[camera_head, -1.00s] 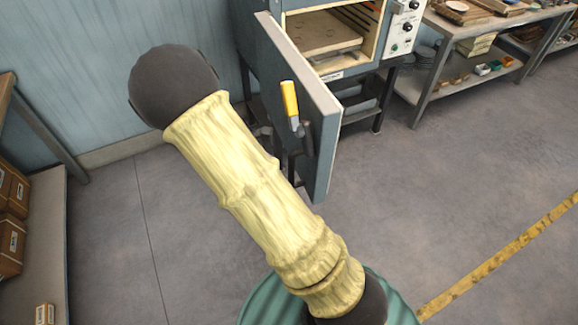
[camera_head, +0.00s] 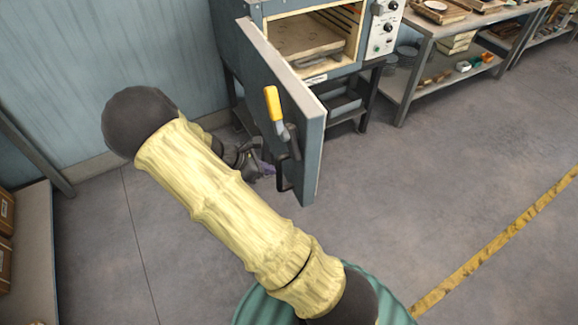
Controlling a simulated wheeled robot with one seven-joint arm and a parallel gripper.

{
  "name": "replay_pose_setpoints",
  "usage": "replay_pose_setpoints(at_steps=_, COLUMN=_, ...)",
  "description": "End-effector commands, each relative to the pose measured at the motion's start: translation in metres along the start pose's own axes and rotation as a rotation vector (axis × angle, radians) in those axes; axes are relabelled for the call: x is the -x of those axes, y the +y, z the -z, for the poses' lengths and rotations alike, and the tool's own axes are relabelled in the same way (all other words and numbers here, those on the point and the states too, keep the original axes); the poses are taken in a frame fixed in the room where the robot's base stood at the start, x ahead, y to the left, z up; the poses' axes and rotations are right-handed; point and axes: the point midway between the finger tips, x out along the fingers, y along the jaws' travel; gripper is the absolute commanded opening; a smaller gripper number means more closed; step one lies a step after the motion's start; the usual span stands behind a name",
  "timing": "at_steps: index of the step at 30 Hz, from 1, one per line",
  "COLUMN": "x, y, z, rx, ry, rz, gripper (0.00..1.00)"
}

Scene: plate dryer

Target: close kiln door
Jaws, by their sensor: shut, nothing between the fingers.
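The kiln (camera_head: 379,45) stands at the back with its chamber open to view. Its grey-blue door (camera_head: 308,150) is swung wide open toward me, its outer face to the left. A yellow-gripped latch lever (camera_head: 272,103) and a dark handle (camera_head: 283,178) are on that face. My gripper (camera_head: 264,169) shows partly behind my pale arm link, low on the left of the door, close to the dark handle. It is shut with nothing in it. I cannot tell whether it touches the door.
A metal workbench (camera_head: 425,22) with trays and a lower shelf is right of the kiln. A shelf with boxes (camera_head: 5,225) is at the left edge. The floor (camera_head: 440,190) right of the door is clear, with a yellow line (camera_head: 500,240).

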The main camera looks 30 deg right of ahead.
Motion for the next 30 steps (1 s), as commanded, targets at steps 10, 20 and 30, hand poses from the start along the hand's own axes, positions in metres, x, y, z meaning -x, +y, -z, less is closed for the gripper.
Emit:
replay_pose_setpoints(at_steps=10, x=-0.054, y=-0.001, z=-0.016, rx=-0.001, ry=-0.002, rz=0.003, gripper=0.00)
replay_pose_setpoints(at_steps=20, x=-0.068, y=0.000, z=-0.029, rx=0.001, ry=0.000, rz=-0.001, gripper=0.00)
replay_pose_setpoints(at_steps=30, x=-0.069, y=0.000, z=-0.029, rx=0.003, ry=0.000, rz=-0.004, gripper=0.00)
